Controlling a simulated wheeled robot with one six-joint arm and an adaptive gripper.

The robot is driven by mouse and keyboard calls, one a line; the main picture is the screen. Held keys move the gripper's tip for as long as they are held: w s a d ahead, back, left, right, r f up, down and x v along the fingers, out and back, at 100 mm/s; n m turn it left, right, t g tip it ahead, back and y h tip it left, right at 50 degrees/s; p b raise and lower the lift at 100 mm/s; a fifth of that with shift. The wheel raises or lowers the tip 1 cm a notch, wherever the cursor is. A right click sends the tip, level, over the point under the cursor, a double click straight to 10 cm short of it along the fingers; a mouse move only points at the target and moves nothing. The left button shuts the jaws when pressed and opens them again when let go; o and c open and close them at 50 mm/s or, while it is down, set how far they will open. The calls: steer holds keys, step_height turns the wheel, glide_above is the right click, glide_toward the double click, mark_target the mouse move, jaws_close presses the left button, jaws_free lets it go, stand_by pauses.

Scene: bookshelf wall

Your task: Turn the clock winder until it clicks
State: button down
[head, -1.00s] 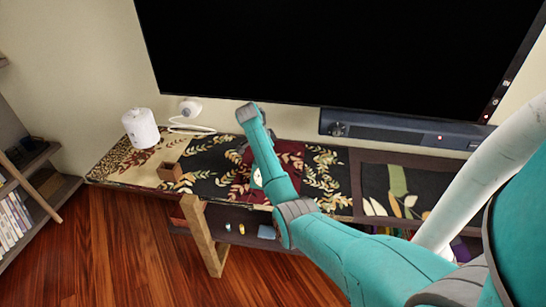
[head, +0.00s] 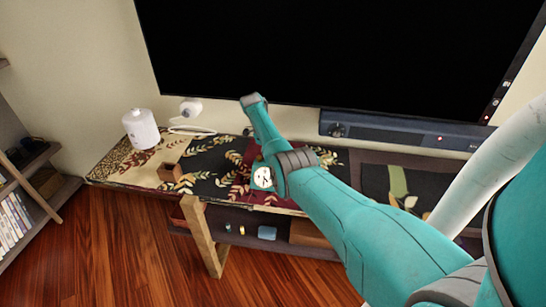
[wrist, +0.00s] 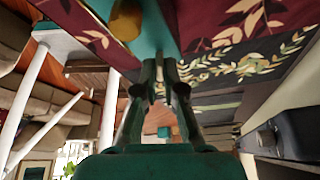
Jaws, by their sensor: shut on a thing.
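The clock (head: 262,177) has a teal case and a white face and stands near the front edge of the cabinet top. Its teal body (wrist: 152,32) also shows at the top of the wrist view, with a round gold part (wrist: 126,18) on it. My gripper (wrist: 160,66) is at the clock, with its two dark fingers close together just below the teal body. It is shut on the clock winder, which is mostly hidden between the fingertips. In the head view my arm hides the gripper.
A small wooden box (head: 170,172) and a white cylinder (head: 141,128) stand left of the clock. A dark soundbar (head: 400,133) lies at the back right under the large black screen (head: 340,50). The patterned cabinet top between box and clock is clear.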

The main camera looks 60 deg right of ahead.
steer(key=shift+m+y, duration=0.3)
steer(key=shift+m, duration=0.5)
steer(key=c, duration=1.3)
jaws_free()
